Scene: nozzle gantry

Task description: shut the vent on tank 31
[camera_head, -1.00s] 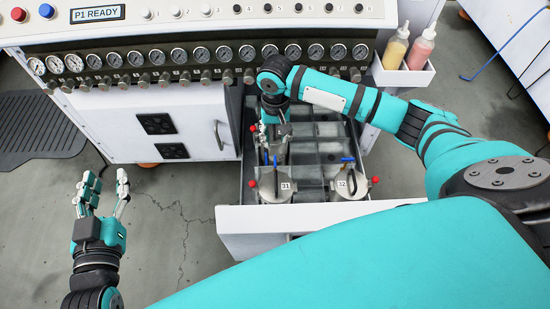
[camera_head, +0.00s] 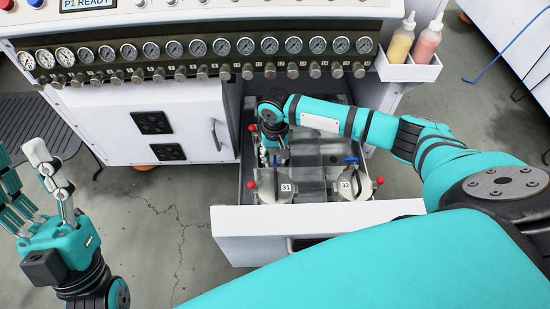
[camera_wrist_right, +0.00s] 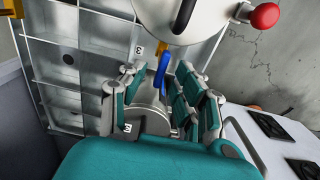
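Tank 31 (camera_head: 268,193) stands at the front left of the open drawer, its round lid carrying a black handle, a red knob and a number label. A blue lever (camera_head: 276,162) points back from it; it also shows in the right wrist view (camera_wrist_right: 162,72). My right gripper (camera_head: 272,157) reaches down behind tank 31. In the wrist view its fingers (camera_wrist_right: 158,92) are spread apart, with the blue lever's end near the gap between them; contact cannot be told. My left gripper (camera_head: 50,185) is open and empty at the lower left, away from the drawer.
Tank 32 (camera_head: 350,190) stands to the right with its own blue lever. Another round lid (camera_wrist_right: 150,118) lies beneath my right fingers. The drawer front (camera_head: 310,222) and a row of gauges (camera_head: 200,48) bound the space. Bottles (camera_head: 400,42) stand at the right; floor is free at left.

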